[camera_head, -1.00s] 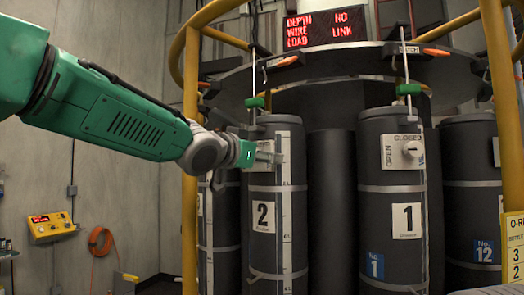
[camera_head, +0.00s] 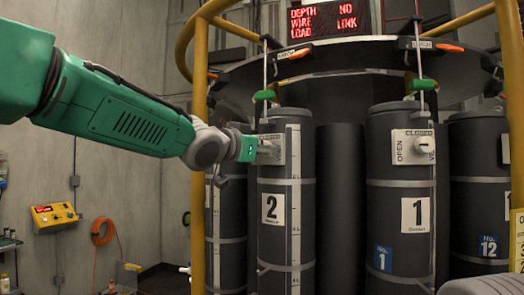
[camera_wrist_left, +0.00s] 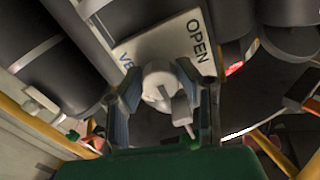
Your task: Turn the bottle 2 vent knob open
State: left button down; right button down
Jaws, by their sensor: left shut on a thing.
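Bottle 2 (camera_head: 299,235) is a dark grey cylinder with a white "2" label, standing upright in the rack. My left gripper (camera_head: 268,150) is at the vent plate near its top and hides most of the plate and knob in the head view. In the left wrist view, the pale round vent knob (camera_wrist_left: 162,84) sits between the two fingers of my left gripper (camera_wrist_left: 163,100), which is shut on it. The white vent plate (camera_wrist_left: 180,35) behind it shows "OPEN" and part of another word. My right gripper is not in view.
Bottle 1 (camera_head: 400,270) stands to the right with its own white vent plate and knob (camera_head: 424,146). A yellow post (camera_head: 199,130) and rail stand close to my left arm. A red-lettered display (camera_head: 323,20) is above. A yellow control box (camera_head: 55,217) hangs on the left wall.

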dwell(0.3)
pick_arm(q)
jog(key=shift+n, duration=0.4)
jog(key=n+p, duration=0.2)
jog(key=shift+n, duration=0.4)
jog(key=n+p, duration=0.1)
jog(key=n, duration=0.3)
jog(key=shift+f+n, duration=0.15)
jog(key=shift+n, duration=0.15)
jog(key=n, duration=0.4)
jog(key=shift+d+p, duration=0.1)
jog(key=shift+p, duration=0.25)
jog(key=n, duration=0.5)
jog(key=shift+f+n, duration=0.1)
jog(key=shift+n, duration=0.2)
jog(key=c, duration=1.2)
grip_release()
jog(key=shift+w, duration=0.15)
